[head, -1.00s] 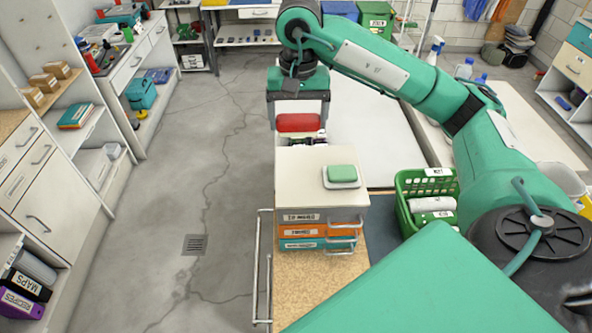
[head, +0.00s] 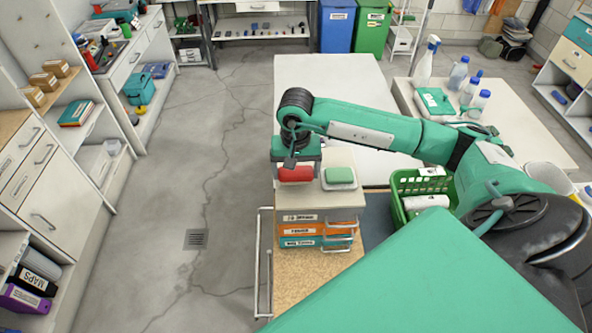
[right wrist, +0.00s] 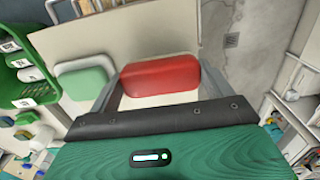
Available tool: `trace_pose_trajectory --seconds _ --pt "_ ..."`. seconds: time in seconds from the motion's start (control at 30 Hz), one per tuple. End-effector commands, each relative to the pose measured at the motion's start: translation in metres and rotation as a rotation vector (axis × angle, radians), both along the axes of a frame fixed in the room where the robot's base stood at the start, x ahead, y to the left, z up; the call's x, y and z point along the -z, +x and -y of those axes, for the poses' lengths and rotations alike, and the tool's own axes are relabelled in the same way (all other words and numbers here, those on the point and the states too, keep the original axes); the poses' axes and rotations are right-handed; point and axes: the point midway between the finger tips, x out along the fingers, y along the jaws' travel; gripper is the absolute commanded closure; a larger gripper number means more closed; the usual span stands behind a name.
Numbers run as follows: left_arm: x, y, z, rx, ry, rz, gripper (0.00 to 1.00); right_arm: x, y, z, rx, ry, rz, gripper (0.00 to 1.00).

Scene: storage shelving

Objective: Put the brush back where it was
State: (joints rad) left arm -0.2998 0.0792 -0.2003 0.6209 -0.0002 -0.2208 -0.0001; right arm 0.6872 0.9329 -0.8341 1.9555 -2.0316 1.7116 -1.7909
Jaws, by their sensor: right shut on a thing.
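A red brush (head: 296,174) is between the fingers of my right gripper (head: 296,180), which is shut on it. In the right wrist view the red brush (right wrist: 160,76) lies across between the two fingers. It is over the left part of the cream top of a small drawer unit (head: 343,199); I cannot tell whether it touches that top. A green block on a white base (head: 340,176) lies on the same top, just right of the red brush and apart from it. My left gripper is not in view.
A green basket (head: 400,214) with white items stands right of the drawer unit. Bottles and a spray bottle (head: 426,62) stand on a table at the back right. A white table (head: 335,90) is behind the unit. The floor to the left is clear.

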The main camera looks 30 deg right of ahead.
Motion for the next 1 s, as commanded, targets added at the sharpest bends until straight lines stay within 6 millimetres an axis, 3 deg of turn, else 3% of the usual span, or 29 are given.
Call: trace_pose_trajectory --seconds 0.13,0.5,0.53,0.6,0.97,1.0 --pt "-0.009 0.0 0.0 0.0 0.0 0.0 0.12 0.015 -0.001 0.0 -0.001 -0.001 -0.002 0.42" --pt "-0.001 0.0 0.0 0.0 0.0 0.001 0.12 0.02 0.0 0.0 -0.001 -0.001 0.001 0.42" --pt "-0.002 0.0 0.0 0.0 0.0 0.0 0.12 0.019 0.0 0.0 -0.001 -0.001 0.001 0.13" --pt "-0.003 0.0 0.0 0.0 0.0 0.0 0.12 0.019 0.0 0.0 -0.001 -0.001 0.001 0.0" --pt "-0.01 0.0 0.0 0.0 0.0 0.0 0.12 0.013 0.0 0.0 0.0 -0.001 -0.001 0.0" --pt "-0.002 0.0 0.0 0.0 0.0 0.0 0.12 0.012 0.001 0.0 -0.001 -0.001 0.003 0.0"
